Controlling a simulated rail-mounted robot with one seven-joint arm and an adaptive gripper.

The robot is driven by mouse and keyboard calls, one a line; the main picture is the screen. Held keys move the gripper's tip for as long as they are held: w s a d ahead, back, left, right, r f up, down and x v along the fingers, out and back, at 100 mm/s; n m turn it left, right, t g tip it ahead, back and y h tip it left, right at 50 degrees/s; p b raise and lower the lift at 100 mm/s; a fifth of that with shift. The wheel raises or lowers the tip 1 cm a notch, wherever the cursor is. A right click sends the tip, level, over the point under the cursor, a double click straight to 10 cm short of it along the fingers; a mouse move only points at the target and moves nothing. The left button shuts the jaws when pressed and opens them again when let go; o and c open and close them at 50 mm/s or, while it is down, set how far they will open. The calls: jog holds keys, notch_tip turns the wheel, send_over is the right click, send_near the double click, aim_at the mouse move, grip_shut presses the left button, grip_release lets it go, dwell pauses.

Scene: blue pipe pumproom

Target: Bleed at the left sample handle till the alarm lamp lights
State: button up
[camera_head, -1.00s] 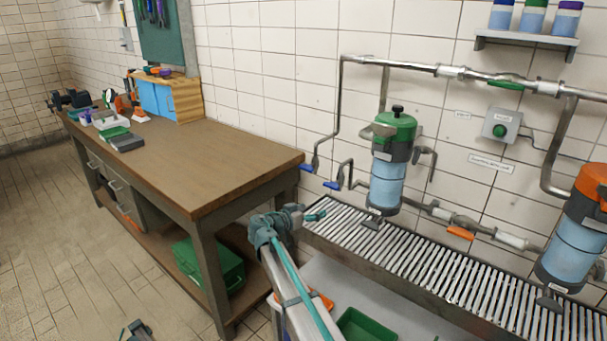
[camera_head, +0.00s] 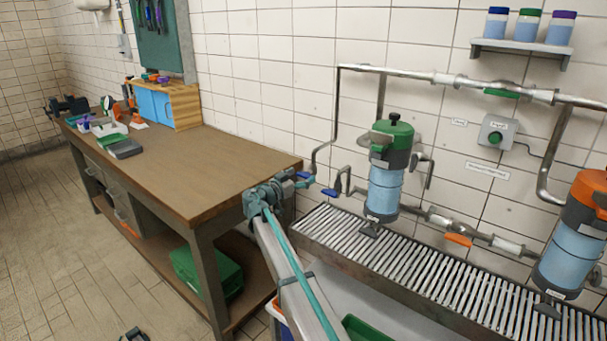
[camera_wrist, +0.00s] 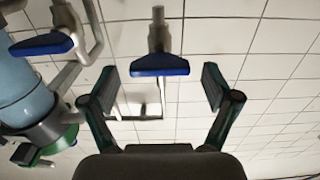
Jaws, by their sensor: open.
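The left sample handle, a blue lever, shows in the wrist view (camera_wrist: 160,64), ahead of my open fingers and roughly centred on the gap between them. No contact is visible. In the head view, my gripper (camera_head: 303,182) is by the left blue handle (camera_head: 303,174) and partly covers it. A second blue handle (camera_head: 331,192) is just to its right; it also shows at the left of the wrist view (camera_wrist: 42,45). A grey wall box (camera_head: 497,132) carries a green dome (camera_head: 495,137); I cannot tell whether it is the alarm lamp or lit.
A green-topped blue filter (camera_head: 385,180) and an orange-topped one (camera_head: 575,235) stand by the pipes. A slatted drain grate (camera_head: 420,265) lies below. A wooden workbench (camera_head: 190,165) stands left of my arm. An orange handle (camera_head: 458,240) is on the lower pipe.

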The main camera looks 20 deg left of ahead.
jog(key=shift+x, duration=0.8)
jog(key=c, duration=1.2)
jog(key=shift+o, duration=0.2)
